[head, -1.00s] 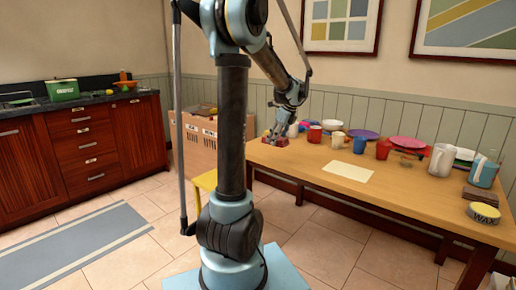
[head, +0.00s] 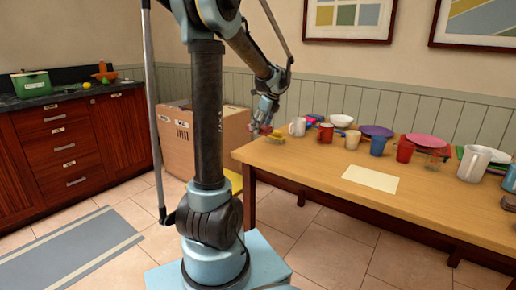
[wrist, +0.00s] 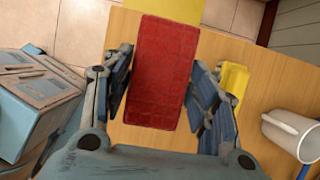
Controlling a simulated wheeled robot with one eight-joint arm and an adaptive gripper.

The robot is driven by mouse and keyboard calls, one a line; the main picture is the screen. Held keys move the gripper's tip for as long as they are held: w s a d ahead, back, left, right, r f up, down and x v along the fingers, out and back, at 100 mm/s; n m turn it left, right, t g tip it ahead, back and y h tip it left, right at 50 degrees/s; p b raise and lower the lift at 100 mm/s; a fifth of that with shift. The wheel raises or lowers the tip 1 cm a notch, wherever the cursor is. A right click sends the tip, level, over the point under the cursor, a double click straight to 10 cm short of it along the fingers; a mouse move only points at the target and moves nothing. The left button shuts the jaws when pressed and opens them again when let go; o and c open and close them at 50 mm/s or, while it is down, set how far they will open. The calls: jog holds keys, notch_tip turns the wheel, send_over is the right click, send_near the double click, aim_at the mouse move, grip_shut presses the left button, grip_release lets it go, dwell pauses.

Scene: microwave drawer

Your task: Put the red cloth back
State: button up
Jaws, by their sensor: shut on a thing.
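The red cloth (wrist: 162,70), a flat quilted rectangle, is between the two fingers of my gripper (wrist: 160,85) in the wrist view. My gripper is shut on it, with a finger along each long side. In the head view my gripper (head: 265,120) holds the red cloth (head: 261,130) by the left end of the wooden table (head: 330,180). The cloth is small there and partly hidden by the fingers. In the wrist view its far end reaches the table's edge, with a yellow surface (wrist: 165,8) beyond and below.
A yellow thing (head: 277,136) lies on the table close to my gripper, with a white mug (head: 298,126) beside it. Several cups and plates line the back. A pale sheet (head: 370,179) lies mid-table.

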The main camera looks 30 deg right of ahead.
aim_at(267, 128)
jog(key=f, duration=0.5)
jog(key=shift+s+d+f, duration=0.1)
jog(key=shift+d, duration=0.15)
jog(key=shift+f, duration=1.95)
jog(key=o, duration=1.1)
jog(key=shift+s+r, duration=0.1)
jog(key=v, duration=1.1)
jog(key=shift+s+r, duration=0.2)
jog(key=shift+r, duration=0.2)
